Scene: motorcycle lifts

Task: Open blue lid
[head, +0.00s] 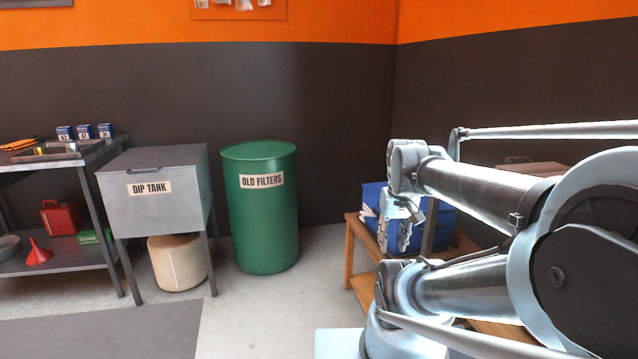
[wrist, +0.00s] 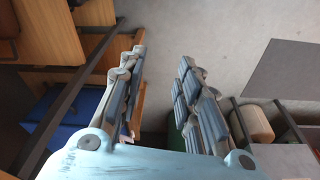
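A blue box (head: 372,194) stands on a wooden bench (head: 351,251) at the right in the head view, largely hidden behind my arm and gripper. Its lid cannot be told apart clearly from its body. Blue also shows at the left of the wrist view (wrist: 88,103), with a dark bar (wrist: 62,103) crossing in front of it. My gripper (wrist: 164,55) is open and empty in the wrist view, with bare floor between its fingertips. The blue surface lies to the left of the fingers there. In the head view my gripper (head: 399,228) overlaps the box; contact cannot be told.
A green drum (head: 262,222) labelled OLD FILTERS and a grey dip tank (head: 155,208) stand left of the bench. A beige container (head: 177,265) sits under the tank. A metal shelf table (head: 72,262) is at far left. Open floor (head: 310,285) lies between drum and bench.

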